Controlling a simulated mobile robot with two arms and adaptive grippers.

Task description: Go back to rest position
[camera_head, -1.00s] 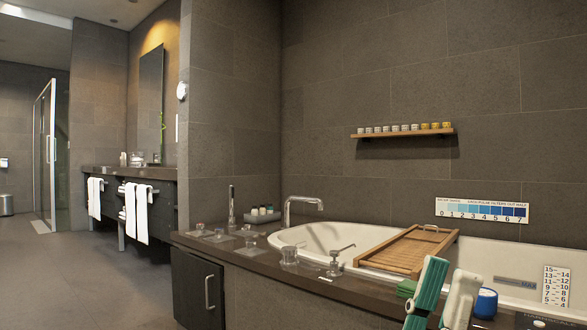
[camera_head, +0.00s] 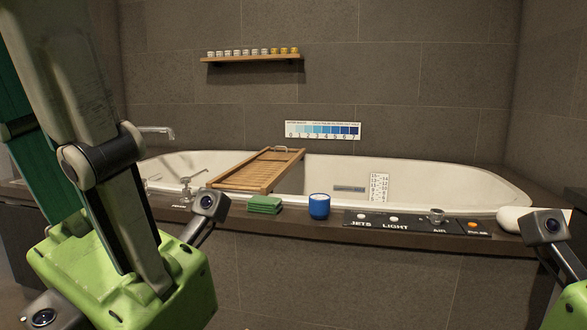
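My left gripper (camera_head: 62,100) fills the left side of the head view, very close to the camera. Its lime-green body is at the bottom left, and its teal and grey-white fingers point up. The fingertips run out of the frame, so I cannot tell how far apart they are. I see nothing held in the visible part. Of my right gripper (camera_head: 574,306), only a sliver of green body and a small camera show at the lower right edge. Its fingers are hidden outside the frame. Both are in front of the bathtub ledge.
A white bathtub (camera_head: 420,178) bears a wooden tray (camera_head: 255,172). On its dark front ledge are a green folded stack (camera_head: 264,205), a blue cup (camera_head: 319,206) and a control panel (camera_head: 415,222). A wall shelf (camera_head: 250,58) holds several small jars.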

